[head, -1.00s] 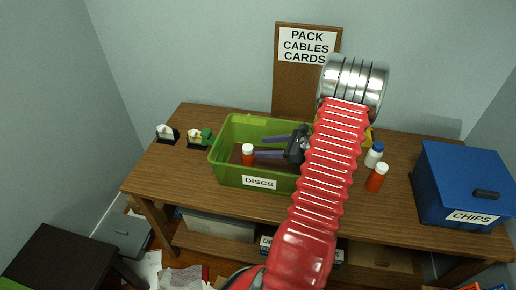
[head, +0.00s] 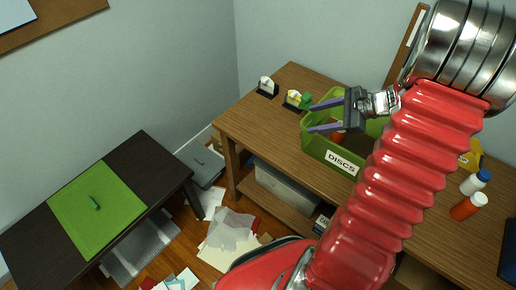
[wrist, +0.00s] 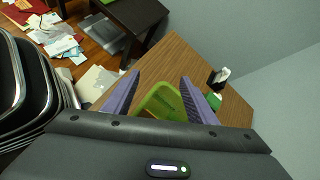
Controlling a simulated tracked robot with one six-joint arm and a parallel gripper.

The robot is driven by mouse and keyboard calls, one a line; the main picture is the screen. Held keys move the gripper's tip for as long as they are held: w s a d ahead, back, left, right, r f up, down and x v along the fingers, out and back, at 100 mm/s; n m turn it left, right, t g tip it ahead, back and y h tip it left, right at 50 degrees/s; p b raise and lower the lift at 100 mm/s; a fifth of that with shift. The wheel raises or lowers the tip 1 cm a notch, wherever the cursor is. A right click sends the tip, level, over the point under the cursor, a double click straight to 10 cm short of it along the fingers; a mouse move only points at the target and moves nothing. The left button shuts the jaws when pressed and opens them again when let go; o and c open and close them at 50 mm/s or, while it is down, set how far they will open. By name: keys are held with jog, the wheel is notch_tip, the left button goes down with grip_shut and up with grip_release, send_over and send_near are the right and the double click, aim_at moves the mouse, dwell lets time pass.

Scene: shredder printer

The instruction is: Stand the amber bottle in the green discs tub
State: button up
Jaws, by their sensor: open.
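The green tub (head: 313,146) labelled DISCS stands on the wooden desk, partly hidden behind my arm. Inside it an orange-amber bottle (head: 338,137) shows in part; my gripper covers its top.
Small black holders (head: 267,88) sit at the desk's far left. A dark table with a green mat (head: 98,207) is at left. Papers (head: 232,232) litter the floor between.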

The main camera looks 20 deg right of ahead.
jog(key=s+a+r+n+h, duration=0.2)
jog(key=s+a+r+n, duration=0.2)
jog(key=a+n, duration=0.3)
jog(key=s+a+r+n+g+h, duration=0.1)
jog(key=s+a+r+n+h, duration=0.1)
jog(key=s+a+r+n, duration=0.3)
jog(key=s+a+r+n+g+h, duration=0.1)
jog(key=s+a+r+n, duration=0.4)
jog(key=a+n, duration=0.6)
jog(key=shift+s+a+r+h, duration=0.2)
jog(key=shift+a+h, duration=0.7)
jog(key=shift+a, duration=0.95)
jog(key=shift+o, duration=0.6)
jog(key=shift+w, duration=0.1)
